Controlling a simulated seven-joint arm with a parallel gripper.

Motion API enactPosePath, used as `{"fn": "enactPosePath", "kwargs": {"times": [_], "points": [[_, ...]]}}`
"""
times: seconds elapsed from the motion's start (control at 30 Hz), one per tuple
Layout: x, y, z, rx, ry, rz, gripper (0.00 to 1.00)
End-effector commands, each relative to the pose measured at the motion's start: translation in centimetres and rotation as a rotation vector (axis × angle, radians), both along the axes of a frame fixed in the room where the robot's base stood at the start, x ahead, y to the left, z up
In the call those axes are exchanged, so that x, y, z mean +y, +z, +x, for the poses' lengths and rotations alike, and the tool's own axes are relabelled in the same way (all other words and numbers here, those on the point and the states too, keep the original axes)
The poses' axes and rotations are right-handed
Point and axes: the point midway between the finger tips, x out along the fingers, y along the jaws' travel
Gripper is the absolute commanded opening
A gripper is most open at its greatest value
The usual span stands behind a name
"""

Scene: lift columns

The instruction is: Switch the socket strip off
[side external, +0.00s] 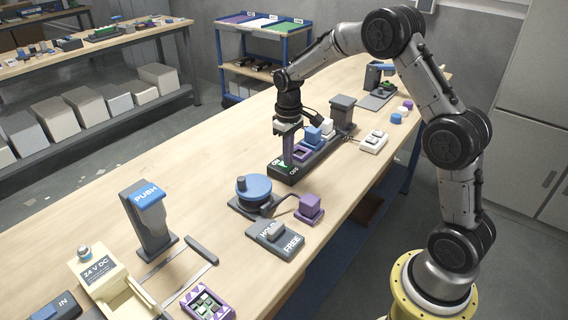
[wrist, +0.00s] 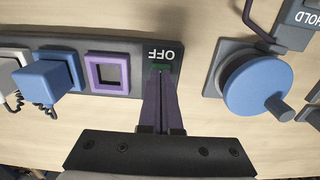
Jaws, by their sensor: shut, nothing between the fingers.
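The socket strip (side external: 283,174) is a long dark bar on the wooden bench, with "ON" and "OFF" lettering at its near end. It also shows in the wrist view (wrist: 130,87), with an upside-down "OFF" label. A green switch (wrist: 161,69) sits below that label, mostly hidden by my fingers. My gripper (side external: 287,162) is shut and empty, pointing down with its tips at the switch. In the wrist view the closed fingertips (wrist: 160,76) overlap the switch; I cannot tell whether they touch it. An empty purple socket (wrist: 107,72), a blue plug (wrist: 48,77) and a white plug (wrist: 10,78) follow along the strip.
A blue round crank (side external: 254,187) stands close to the strip's near end. A HOLD/FREE switch box (side external: 274,237) and a purple block (side external: 309,207) are nearer the front. A grey post (side external: 342,112) and a white switch box (side external: 373,142) stand farther back. Bare bench lies left of the strip.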

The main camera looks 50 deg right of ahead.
Motion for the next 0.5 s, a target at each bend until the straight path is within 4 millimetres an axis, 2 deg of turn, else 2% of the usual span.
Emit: {"fn": "enactPosePath", "kwargs": {"times": [0.3, 0.5], "points": [[0.0, -0.4, 0.0, 0.0, 0.0, 0.0, 0.0], [0.0, 0.8, 0.1, -0.002, 0.0, 0.0, 0.0]]}}
